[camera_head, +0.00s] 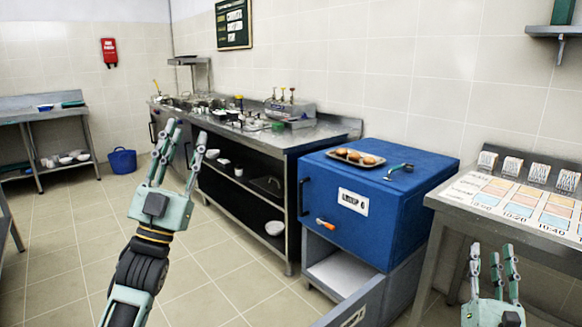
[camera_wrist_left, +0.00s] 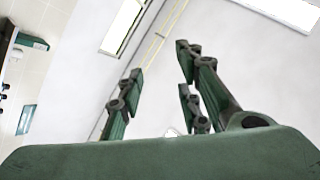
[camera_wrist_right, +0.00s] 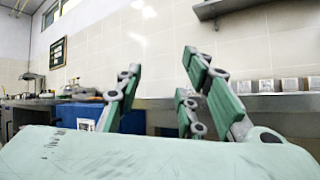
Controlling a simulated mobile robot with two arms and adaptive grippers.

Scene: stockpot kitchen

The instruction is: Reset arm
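My left gripper (camera_head: 182,140) is raised in the left half of the head view, fingers pointing up. Its fingers are spread with nothing between them. In the left wrist view the left gripper (camera_wrist_left: 160,90) is also open and empty, with only ceiling and wall behind it. My right gripper (camera_head: 492,262) is low at the right of the head view, fingers up, in front of the metal table. In the right wrist view the right gripper (camera_wrist_right: 160,90) is open and empty, facing the tiled wall.
A blue cabinet (camera_head: 400,215) with an open lower drawer (camera_head: 365,300) stands between my grippers. A tray of buns (camera_head: 355,157) and a tool (camera_head: 402,168) lie on it. A steel counter (camera_head: 310,135) is behind. The right table (camera_head: 450,198) holds charts.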

